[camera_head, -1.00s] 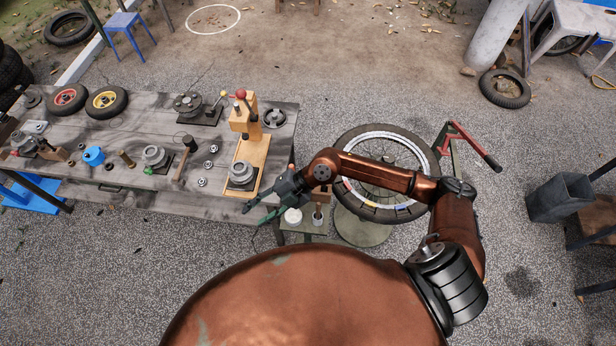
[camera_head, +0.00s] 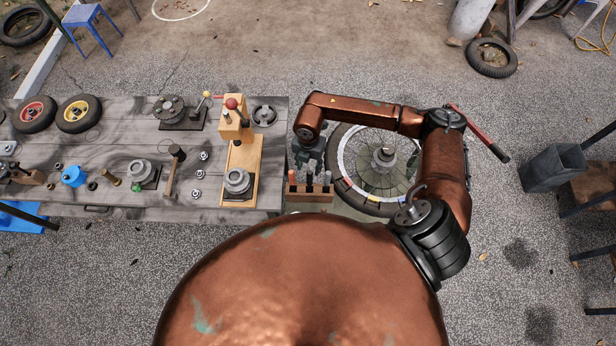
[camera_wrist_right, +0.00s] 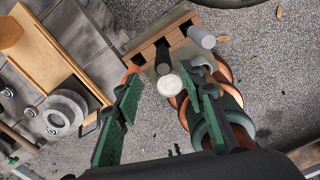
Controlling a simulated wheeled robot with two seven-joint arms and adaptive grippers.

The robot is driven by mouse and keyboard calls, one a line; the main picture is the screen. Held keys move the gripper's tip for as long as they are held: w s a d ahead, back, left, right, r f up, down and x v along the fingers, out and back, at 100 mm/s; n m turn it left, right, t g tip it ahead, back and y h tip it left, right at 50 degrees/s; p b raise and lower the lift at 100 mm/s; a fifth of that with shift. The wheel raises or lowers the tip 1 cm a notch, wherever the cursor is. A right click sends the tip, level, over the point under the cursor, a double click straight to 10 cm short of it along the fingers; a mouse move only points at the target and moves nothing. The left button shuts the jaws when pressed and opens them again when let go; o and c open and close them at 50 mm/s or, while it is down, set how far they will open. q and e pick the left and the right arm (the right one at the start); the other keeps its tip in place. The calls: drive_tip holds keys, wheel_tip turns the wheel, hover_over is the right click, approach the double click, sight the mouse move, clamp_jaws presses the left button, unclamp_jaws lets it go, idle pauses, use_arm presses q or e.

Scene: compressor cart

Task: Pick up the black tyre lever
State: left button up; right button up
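In the right wrist view the block (camera_wrist_right: 152,42) holds a black handle (camera_wrist_right: 162,58), which looks like the black tyre lever. A grey handle (camera_wrist_right: 201,38) and an orange-brown handle (camera_wrist_right: 138,60) stand beside it. My right gripper (camera_head: 308,166) is above the block, pointing down. In the wrist view the gripper (camera_wrist_right: 166,76) is open and empty, its green fingers apart with the black handle beyond the gap. My left gripper is not in view.
A white round item (camera_wrist_right: 170,85) sits close to the black handle. A wooden press stand (camera_head: 240,170) is left of the block on the bench (camera_head: 120,210). A spoked wheel on a stand (camera_head: 350,160) is right of the block, under my right arm.

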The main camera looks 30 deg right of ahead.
sight(310, 173)
drive_tip(key=shift+s+f+p, duration=0.55)
drive_tip(key=shift+f, duration=0.3)
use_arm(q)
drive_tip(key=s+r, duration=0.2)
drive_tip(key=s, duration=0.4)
use_arm(e)
drive_tip(key=shift+w+f+p, duration=0.25)
drive_tip(key=shift+f+p, duration=0.05)
drive_tip(key=shift+f, duration=0.55)
drive_tip(key=shift+w+d+f, duration=0.1)
drive_tip(key=shift+w+f, duration=0.15)
drive_tip(key=shift+f, duration=0.7)
drive_tip(key=shift+s, duration=0.3)
drive_tip(key=shift+w+f, duration=0.1)
drive_tip(key=shift+w, duration=0.1)
drive_tip(key=c, duration=0.3)
drive_tip(key=shift+s, duration=0.15)
drive_tip(key=c, duration=0.5)
clamp_jaws()
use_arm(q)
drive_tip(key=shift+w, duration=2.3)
